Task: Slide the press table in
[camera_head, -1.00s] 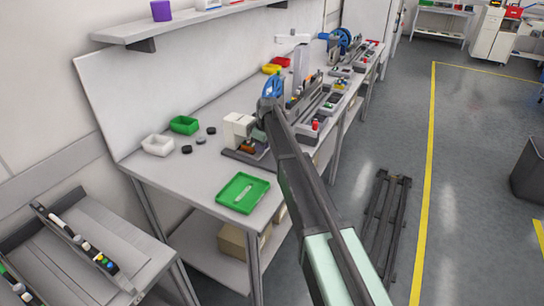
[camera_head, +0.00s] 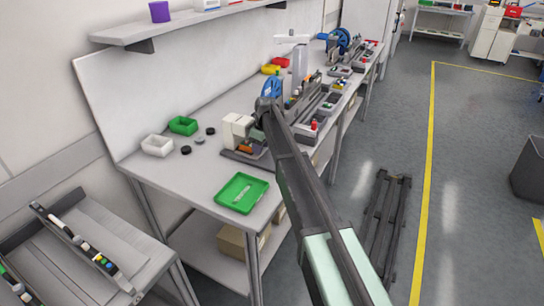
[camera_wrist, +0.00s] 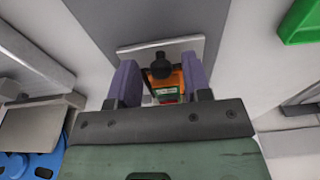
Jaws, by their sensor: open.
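The press (camera_head: 237,130) is a pale block-shaped machine on a dark base plate, on the bench's near half. An orange part (camera_head: 246,148) shows low at its front in the head view. In the wrist view, my gripper (camera_wrist: 158,68) is open, with two purple fingers apart. A black knob (camera_wrist: 160,67) and an orange and green part (camera_wrist: 170,82) show between the fingers. A light grey plate (camera_wrist: 185,46), which may be the press table, lies just beyond the fingertips. I cannot tell whether the fingers touch anything. The arm hides part of the press in the head view.
A green tray (camera_head: 242,192) lies on the bench's near edge. A green bin (camera_head: 183,125), a white bin (camera_head: 157,145) and small dark discs (camera_head: 186,150) stand left of the press.

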